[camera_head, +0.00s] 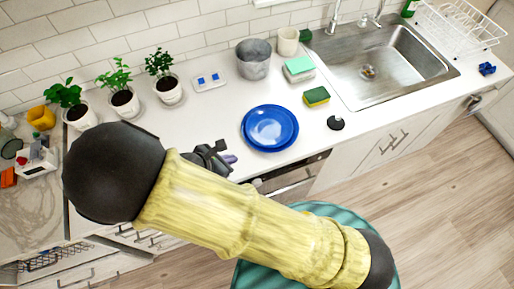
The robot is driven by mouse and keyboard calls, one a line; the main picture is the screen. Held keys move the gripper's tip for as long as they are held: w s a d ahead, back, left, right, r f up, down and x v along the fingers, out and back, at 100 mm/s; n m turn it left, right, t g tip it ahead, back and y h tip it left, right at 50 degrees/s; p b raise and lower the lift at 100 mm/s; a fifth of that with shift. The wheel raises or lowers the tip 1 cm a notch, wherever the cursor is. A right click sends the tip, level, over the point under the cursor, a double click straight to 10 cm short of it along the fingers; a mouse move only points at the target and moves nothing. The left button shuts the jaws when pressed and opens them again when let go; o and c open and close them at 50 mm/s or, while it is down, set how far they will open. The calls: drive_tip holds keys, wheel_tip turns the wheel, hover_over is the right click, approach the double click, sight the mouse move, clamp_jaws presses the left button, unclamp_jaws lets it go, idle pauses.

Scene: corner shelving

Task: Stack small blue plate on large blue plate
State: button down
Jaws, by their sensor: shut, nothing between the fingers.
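Two blue plates show as one stack on the white counter, near its front edge. The small blue plate (270,125) lies face up on the large blue plate (268,149), whose rim shows below it at the front. My gripper (224,154) is just left of the plates, apart from them. It is shut and empty. My yellow arm hides part of it. A small purple item (231,159) shows right by the fingers; I cannot tell what it is.
Potted plants (122,98) line the wall at left. A metal pot (253,60), a sponge (316,96) and a black round item (335,123) stand behind and right of the plates. The sink (375,65) is farther right.

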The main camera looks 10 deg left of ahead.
sight(262, 147)
drive_tip(key=p+x, duration=0.2)
drive_tip(key=x, duration=0.8)
drive_tip(key=shift+d, duration=0.1)
drive_tip(key=shift+w+d+r+p, duration=0.2)
drive_tip(key=shift+w+d+p, duration=0.6)
drive_tip(key=shift+w+p, duration=0.25)
drive_tip(key=shift+w+d+f, duration=0.1)
drive_tip(key=shift+w+d, duration=0.3)
drive_tip(key=shift+w, duration=0.15)
drive_tip(key=shift+w+f, duration=0.1)
